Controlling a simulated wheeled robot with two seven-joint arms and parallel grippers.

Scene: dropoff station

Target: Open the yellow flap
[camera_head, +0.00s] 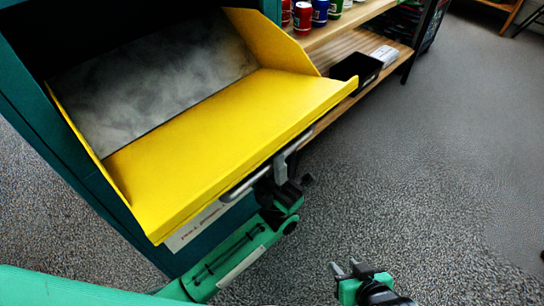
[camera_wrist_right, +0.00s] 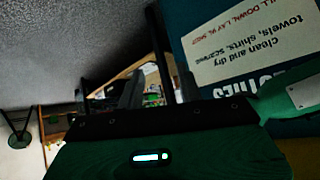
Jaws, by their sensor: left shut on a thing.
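The yellow flap (camera_head: 220,132) is tilted down and open on the front of a dark teal box (camera_head: 60,150). Its grey inner panel (camera_head: 150,80) shows behind it. A metal bar handle (camera_head: 240,188) runs under the flap's front edge. My left gripper (camera_head: 281,168) is at the right part of this handle and shut on it; its fingertips are partly hidden under the flap edge. My right gripper (camera_head: 347,267) is apart from the flap, low over the floor. Its two fingers are apart and empty; they also show in the right wrist view (camera_wrist_right: 148,75).
A wooden shelf (camera_head: 350,30) with several cans (camera_head: 303,16) and a black tray (camera_head: 357,70) stands behind the flap. A white label (camera_wrist_right: 245,45) on the box shows in the right wrist view. The grey floor (camera_head: 440,150) at the right is clear.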

